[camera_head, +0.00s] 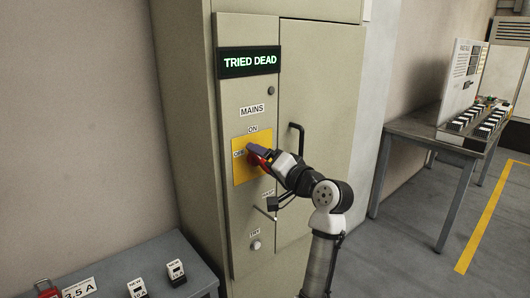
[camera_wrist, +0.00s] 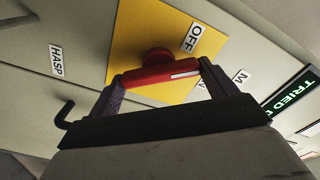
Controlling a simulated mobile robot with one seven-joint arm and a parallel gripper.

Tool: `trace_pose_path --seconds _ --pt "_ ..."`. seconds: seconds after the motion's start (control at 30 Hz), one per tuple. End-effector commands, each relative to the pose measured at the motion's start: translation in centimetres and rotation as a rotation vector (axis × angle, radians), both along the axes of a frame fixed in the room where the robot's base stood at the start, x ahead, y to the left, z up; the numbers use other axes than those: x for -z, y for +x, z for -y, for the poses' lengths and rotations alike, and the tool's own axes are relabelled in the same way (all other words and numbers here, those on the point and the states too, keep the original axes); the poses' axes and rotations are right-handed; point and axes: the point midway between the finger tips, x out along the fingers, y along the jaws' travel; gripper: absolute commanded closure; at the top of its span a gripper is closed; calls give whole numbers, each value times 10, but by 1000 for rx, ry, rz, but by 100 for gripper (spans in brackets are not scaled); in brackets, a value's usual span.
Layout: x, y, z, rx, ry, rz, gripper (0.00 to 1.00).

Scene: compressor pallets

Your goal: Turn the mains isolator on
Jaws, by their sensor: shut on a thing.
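The mains isolator is a red handle (camera_wrist: 158,74) on a yellow plate (camera_head: 239,171) on the cabinet front, with an ON label (camera_head: 253,129) above and an OFF label (camera_head: 239,153) at its left. My gripper (camera_head: 258,158) is at the plate and hides most of the handle in the head view. In the wrist view my gripper (camera_wrist: 160,80) has its two fingers at the ends of the red handle, shut on it. A white stripe on the handle lies towards the OFF label (camera_wrist: 190,38). The display (camera_head: 249,61) reads TRIED DEAD.
A bent hasp rod (camera_head: 264,213) and a TRY button (camera_head: 255,245) sit below the plate. A black door handle (camera_head: 297,139) stands out to the right. A bench (camera_head: 120,268) with labelled blocks is at the lower left. A grey table (camera_head: 420,130) stands at the right.

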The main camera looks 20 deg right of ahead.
Motion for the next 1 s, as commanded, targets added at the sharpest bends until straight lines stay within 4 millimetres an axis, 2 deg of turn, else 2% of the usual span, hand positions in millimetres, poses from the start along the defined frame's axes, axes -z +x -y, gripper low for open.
trace_pose_path --seconds 0.03,0.5,1.0 --pt "-4 0 0 0 44 -17 39" --pt "-2 0 1 1 421 -154 39" --pt "2 0 2 2 593 -215 39"
